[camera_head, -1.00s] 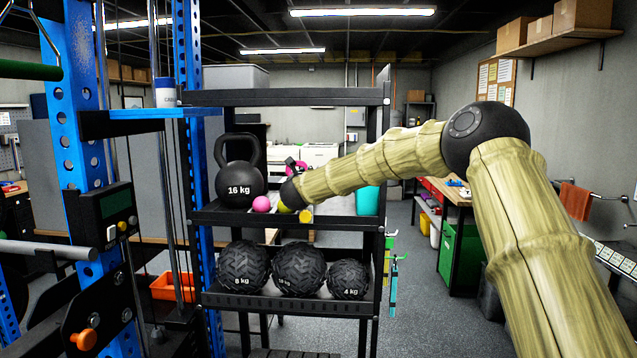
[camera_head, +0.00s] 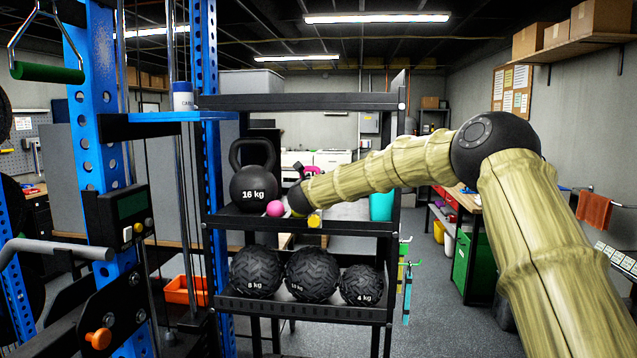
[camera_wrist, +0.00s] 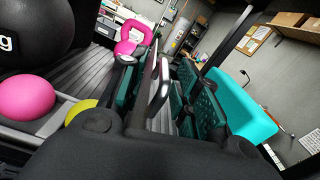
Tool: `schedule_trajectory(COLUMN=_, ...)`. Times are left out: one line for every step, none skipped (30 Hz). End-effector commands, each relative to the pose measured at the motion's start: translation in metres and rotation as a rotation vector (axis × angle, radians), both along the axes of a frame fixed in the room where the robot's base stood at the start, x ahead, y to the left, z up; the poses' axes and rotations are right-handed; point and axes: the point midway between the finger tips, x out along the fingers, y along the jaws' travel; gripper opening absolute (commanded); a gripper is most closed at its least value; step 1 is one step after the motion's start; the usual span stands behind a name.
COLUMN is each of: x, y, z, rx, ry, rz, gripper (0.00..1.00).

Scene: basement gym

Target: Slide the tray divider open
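My gripper (camera_head: 303,193) reaches into the middle shelf tray (camera_head: 350,226) of the black rack, beside a pink ball (camera_head: 275,208). In the wrist view the two fingers with dark teal pads (camera_wrist: 160,92) stand apart. A slim upright plate with a pale edge (camera_wrist: 162,84), likely the divider, shows between them. Gaps show beside the plate, but I cannot tell whether a finger touches it. In the head view the divider is too small and too covered by my gripper to make out. The pink ball also shows in the wrist view (camera_wrist: 25,97).
A 16 kg kettlebell (camera_head: 254,187) stands left of the pink ball. Black balls (camera_head: 312,274) fill the tray below.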

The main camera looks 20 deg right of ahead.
Motion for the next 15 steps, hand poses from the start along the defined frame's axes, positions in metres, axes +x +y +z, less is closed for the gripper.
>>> schedule_trajectory(x=0.0, y=0.0, z=0.0, rx=0.0, ry=0.0, rz=0.0, gripper=0.32)
schedule_trajectory(x=-0.001, y=0.0, z=0.0, rx=0.0, ry=0.0, rz=0.0, gripper=0.32)
schedule_trajectory(x=-0.002, y=0.001, z=0.001, rx=0.001, ry=0.0, rz=0.0, gripper=0.32)
schedule_trajectory(x=-0.003, y=0.001, z=0.001, rx=0.001, ry=0.0, rz=0.0, gripper=0.32)
schedule_trajectory(x=-0.004, y=0.002, z=0.001, rx=0.001, ry=0.0, rz=0.0, gripper=0.32)
schedule_trajectory(x=-0.007, y=0.003, z=0.001, rx=0.001, ry=0.0, rz=0.001, gripper=0.32)
schedule_trajectory(x=-0.01, y=0.005, z=0.001, rx=0.001, ry=0.0, rz=0.001, gripper=0.32)
schedule_trajectory(x=-0.013, y=0.006, z=0.001, rx=0.002, ry=-0.001, rz=0.001, gripper=0.32)
schedule_trajectory(x=-0.018, y=0.007, z=0.002, rx=0.002, ry=-0.001, rz=0.0, gripper=0.32)
schedule_trajectory(x=-0.023, y=0.009, z=0.001, rx=0.002, ry=0.0, rz=0.0, gripper=0.32)
schedule_trajectory(x=-0.027, y=0.01, z=0.001, rx=0.002, ry=0.0, rz=0.0, gripper=0.32)
schedule_trajectory(x=-0.034, y=0.013, z=0.0, rx=0.002, ry=0.0, rz=-0.001, gripper=0.32)
schedule_trajectory(x=-0.039, y=0.015, z=0.001, rx=0.002, ry=0.0, rz=0.0, gripper=0.32)
schedule_trajectory(x=-0.044, y=0.019, z=0.001, rx=0.002, ry=0.0, rz=0.001, gripper=0.32)
schedule_trajectory(x=-0.05, y=0.023, z=0.001, rx=0.001, ry=0.0, rz=0.002, gripper=0.32)
